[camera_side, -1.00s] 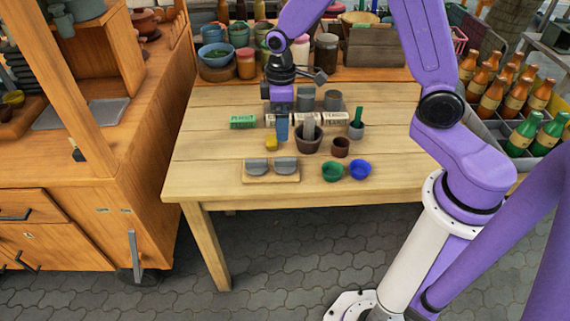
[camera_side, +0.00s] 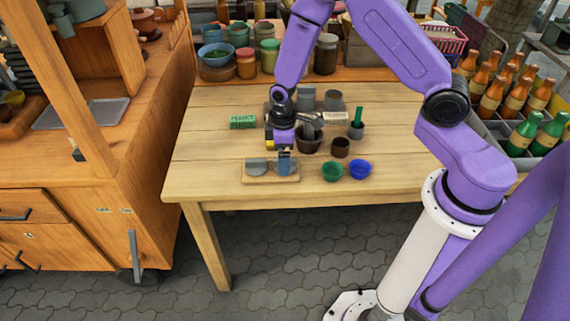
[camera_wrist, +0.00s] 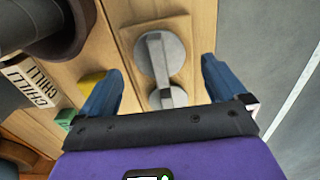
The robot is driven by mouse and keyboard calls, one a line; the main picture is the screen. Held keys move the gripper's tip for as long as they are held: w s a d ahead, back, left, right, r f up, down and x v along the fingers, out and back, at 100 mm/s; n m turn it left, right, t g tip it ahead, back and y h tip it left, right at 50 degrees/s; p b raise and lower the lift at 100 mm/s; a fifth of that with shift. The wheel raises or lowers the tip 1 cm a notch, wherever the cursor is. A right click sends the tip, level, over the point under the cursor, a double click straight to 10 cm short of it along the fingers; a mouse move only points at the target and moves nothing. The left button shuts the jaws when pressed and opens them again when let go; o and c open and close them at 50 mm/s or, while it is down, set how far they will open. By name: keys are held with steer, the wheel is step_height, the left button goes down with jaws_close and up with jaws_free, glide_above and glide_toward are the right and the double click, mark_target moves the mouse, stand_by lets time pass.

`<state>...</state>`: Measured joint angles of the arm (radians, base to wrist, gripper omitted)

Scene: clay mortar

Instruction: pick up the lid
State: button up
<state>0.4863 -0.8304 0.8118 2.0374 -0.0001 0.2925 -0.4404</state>
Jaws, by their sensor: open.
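Two grey round lids, each with a raised bar across its top, lie on a small wooden board (camera_side: 250,181) near the table's front edge. In the side view the left lid (camera_side: 256,166) is clear, and the right one is mostly hidden behind my fingers. The wrist view shows one lid (camera_wrist: 160,54) ahead of my fingertips and the other lid (camera_wrist: 168,97) lower, between the fingers and partly cut off by my gripper body. My gripper (camera_side: 285,168) is open and points down over the board's right half. Its two blue fingers (camera_wrist: 161,72) stand apart with nothing gripped; contact cannot be told.
A brown cup (camera_side: 341,148), green bowl (camera_side: 332,171) and blue bowl (camera_side: 360,169) stand to the right. A yellow block (camera_wrist: 92,80) lies close to one finger. The table's left front is clear.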

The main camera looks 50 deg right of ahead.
steer(key=shift+f, duration=1.35)
steer(key=c, duration=1.1)
steer(key=shift+r, duration=0.15)
